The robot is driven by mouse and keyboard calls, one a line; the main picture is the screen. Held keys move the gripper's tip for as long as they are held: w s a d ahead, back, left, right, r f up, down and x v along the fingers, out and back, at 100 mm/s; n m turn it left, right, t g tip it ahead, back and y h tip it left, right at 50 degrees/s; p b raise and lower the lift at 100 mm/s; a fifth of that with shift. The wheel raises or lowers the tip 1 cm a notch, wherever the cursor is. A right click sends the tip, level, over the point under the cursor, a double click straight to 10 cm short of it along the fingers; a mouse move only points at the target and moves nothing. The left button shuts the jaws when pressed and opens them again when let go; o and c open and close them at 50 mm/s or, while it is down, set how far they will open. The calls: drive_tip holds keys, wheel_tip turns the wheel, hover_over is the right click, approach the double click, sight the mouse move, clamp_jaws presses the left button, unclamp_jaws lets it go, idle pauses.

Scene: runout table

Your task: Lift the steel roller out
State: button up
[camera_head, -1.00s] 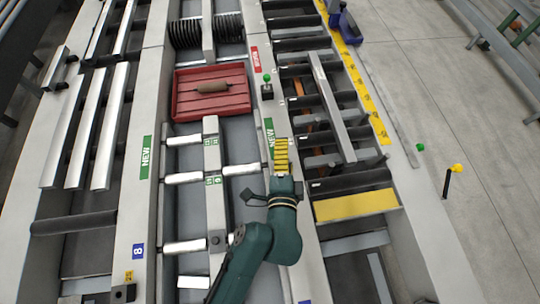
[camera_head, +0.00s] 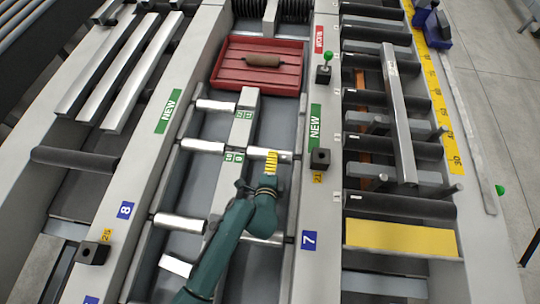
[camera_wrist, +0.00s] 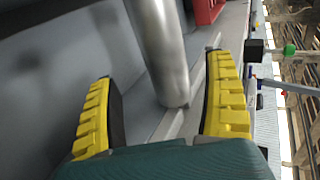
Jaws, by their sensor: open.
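Several short, shiny steel rollers lie in the middle bay between the grey rails. One steel roller (camera_head: 284,156), right of the central beam, lies below my gripper (camera_head: 270,163). The yellow fingers are open and cover part of it in the head view. In the wrist view the bright roller (camera_wrist: 160,40) runs between the yellow fingers of my gripper (camera_wrist: 161,68), with its near end showing and gaps on both sides. I see no finger touching it. Other steel rollers lie at left (camera_head: 202,146), farther up (camera_head: 216,106) and nearer (camera_head: 179,222).
The central beam (camera_head: 243,118) is close on the left. The right rail (camera_head: 309,185) carries a dark block (camera_head: 319,158) and a green-knobbed post (camera_head: 327,58).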

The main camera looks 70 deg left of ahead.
drive_tip(key=b+x, duration=0.2)
drive_tip(key=x, duration=0.3)
drive_tip(key=shift+s+a, duration=0.1)
drive_tip(key=shift+a, duration=0.15)
drive_tip(key=shift+w+a, duration=0.2)
drive_tip(key=shift+a, duration=0.15)
drive_tip(key=shift+d, duration=0.1)
drive_tip(key=shift+s, duration=0.1)
drive_tip(key=shift+c, duration=0.4)
drive_tip(key=c, duration=1.2)
drive_tip(key=shift+r, duration=0.2)
drive_tip(key=shift+c, duration=0.4)
wheel_tip(320, 180, up, 11)
drive_tip(key=p, duration=0.5)
drive_tip(key=shift+r, duration=0.1)
wheel_tip(320, 180, up, 8)
drive_tip(key=p, duration=0.8)
